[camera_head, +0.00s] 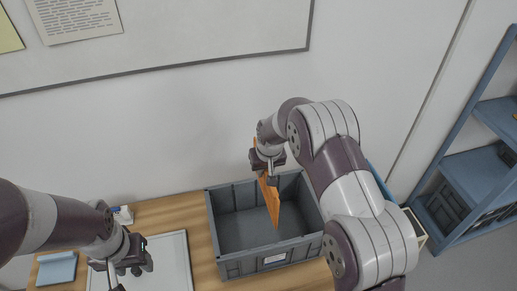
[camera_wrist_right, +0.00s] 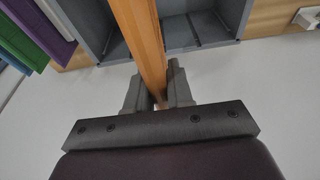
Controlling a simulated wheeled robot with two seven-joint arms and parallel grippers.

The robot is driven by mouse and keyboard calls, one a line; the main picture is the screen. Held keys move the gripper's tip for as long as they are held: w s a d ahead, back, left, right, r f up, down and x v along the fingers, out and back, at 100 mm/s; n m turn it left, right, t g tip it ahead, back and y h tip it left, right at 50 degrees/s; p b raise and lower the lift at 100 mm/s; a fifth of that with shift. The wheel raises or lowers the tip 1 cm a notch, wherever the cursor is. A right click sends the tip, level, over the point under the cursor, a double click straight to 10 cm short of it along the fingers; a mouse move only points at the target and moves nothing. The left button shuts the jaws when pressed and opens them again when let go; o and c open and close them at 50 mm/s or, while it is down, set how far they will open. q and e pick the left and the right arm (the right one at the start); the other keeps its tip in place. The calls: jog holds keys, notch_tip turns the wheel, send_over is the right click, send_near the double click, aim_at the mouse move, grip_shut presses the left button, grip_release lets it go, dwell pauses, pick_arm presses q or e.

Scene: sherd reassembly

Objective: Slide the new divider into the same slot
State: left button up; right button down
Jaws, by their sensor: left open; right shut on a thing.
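An orange-brown divider (camera_head: 268,200) hangs upright over a grey crate (camera_head: 232,262), its lower part reaching down inside the crate's opening. My right gripper (camera_head: 267,172) is shut on the divider's upper edge. In the right wrist view the divider (camera_wrist_right: 140,40) runs out from between the fingers of my right gripper (camera_wrist_right: 161,98) toward the crate (camera_wrist_right: 205,28). Dark lines show on the crate's inside in that view. The slot itself cannot be made out for certain, nor whether the divider touches it. My left gripper (camera_head: 133,266) is open and empty, left of the crate above a white board.
The white board (camera_head: 172,262) lies on the wooden table (camera_head: 180,208) left of the crate. A blue cloth-like item (camera_head: 57,268) and a small white-and-blue object (camera_head: 122,214) are further left. Green and purple pieces (camera_wrist_right: 40,30) show beside the crate. A blue shelf (camera_head: 462,165) stands right.

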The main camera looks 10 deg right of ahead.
jog(key=shift+w+f, duration=0.15)
jog(key=shift+w, duration=0.15)
jog(key=s, duration=0.1)
jog(key=s+b, duration=0.1)
jog(key=s, duration=0.1)
jog(key=shift+s+f+b, duration=0.1)
jog(key=shift+f+b, duration=0.15)
jog(key=shift+b, duration=0.1)
jog(key=b+x, duration=0.2)
jog(key=x, duration=0.1)
jog(key=shift+w+f, duration=0.3)
jog(key=shift+f, duration=0.05)
jog(key=shift+w+f, duration=0.2)
jog(key=shift+f, duration=0.1)
jog(key=shift+s+r, duration=0.35)
jog(key=shift+s, duration=0.25)
jog(key=shift+w+f, duration=0.2)
jog(key=shift+w, duration=0.15)
pick_arm(q)
jog(key=s+f, duration=0.1)
jog(key=f, duration=0.2)
jog(key=shift+s, duration=0.4)
pick_arm(e)
jog(key=shift+s+d+r, duration=0.1)
jog(key=shift+s, duration=0.2)
pick_arm(q)
jog(key=shift+w+f, duration=0.15)
pick_arm(e)
jog(key=shift+w, duration=0.2)
jog(key=shift+s, duration=0.1)
